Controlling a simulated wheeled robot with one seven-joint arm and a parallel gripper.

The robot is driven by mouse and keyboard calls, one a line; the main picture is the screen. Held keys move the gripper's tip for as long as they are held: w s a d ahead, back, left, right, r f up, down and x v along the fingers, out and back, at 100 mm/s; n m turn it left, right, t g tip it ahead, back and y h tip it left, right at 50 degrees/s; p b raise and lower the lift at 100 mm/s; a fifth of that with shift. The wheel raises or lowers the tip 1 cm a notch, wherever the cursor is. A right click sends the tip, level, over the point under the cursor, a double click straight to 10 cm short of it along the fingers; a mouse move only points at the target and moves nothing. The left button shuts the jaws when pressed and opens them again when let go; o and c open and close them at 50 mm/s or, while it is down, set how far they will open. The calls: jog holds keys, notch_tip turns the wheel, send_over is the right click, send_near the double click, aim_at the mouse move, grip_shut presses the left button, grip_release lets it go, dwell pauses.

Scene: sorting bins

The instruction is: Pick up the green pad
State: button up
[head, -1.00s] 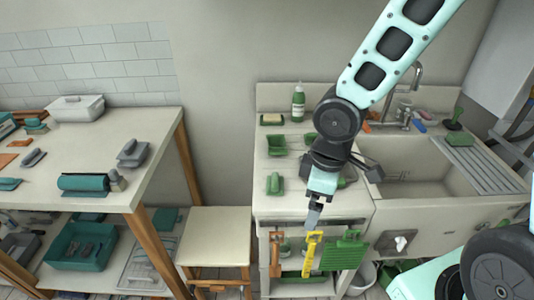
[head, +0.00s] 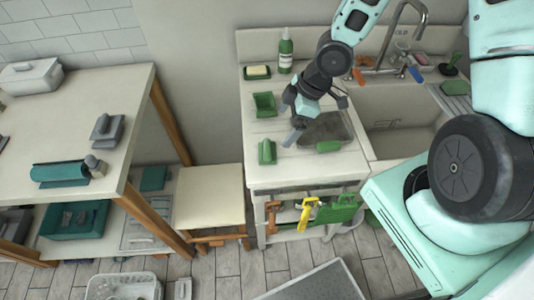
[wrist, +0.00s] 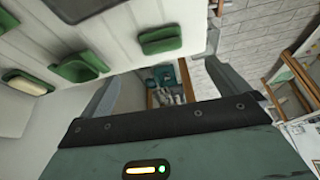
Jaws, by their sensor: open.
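Several green things lie on the counter, and I cannot tell for sure which is the pad. A rounded green block (head: 267,151) lies near the counter's front left; it also shows at the top of the wrist view (wrist: 162,39). A flat green piece (head: 328,146) lies on the dark grey mat at the right. My gripper (head: 292,136) is over the counter, just right of the rounded block and apart from it. In the wrist view its fingers (wrist: 172,90) are spread with nothing between them.
A green dish (head: 264,105) and soap on a holder (head: 257,72) lie behind, with a green bottle (head: 285,52). The sink (head: 395,130) is right. Tools hang at the front, including a yellow one (head: 306,210). A stool (head: 208,195) stands left.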

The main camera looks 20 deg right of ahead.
jog(key=b, duration=0.1)
send_over(270, 148)
jog(key=d, duration=0.2)
jog(key=f, duration=0.5)
jog(key=shift+s+f, duration=0.25)
jog(key=shift+f, duration=0.05)
jog(key=shift+p+x, duration=0.4)
jog(key=shift+x, duration=2.2)
jog(key=shift+s, duration=0.15)
jog(key=c, duration=1)
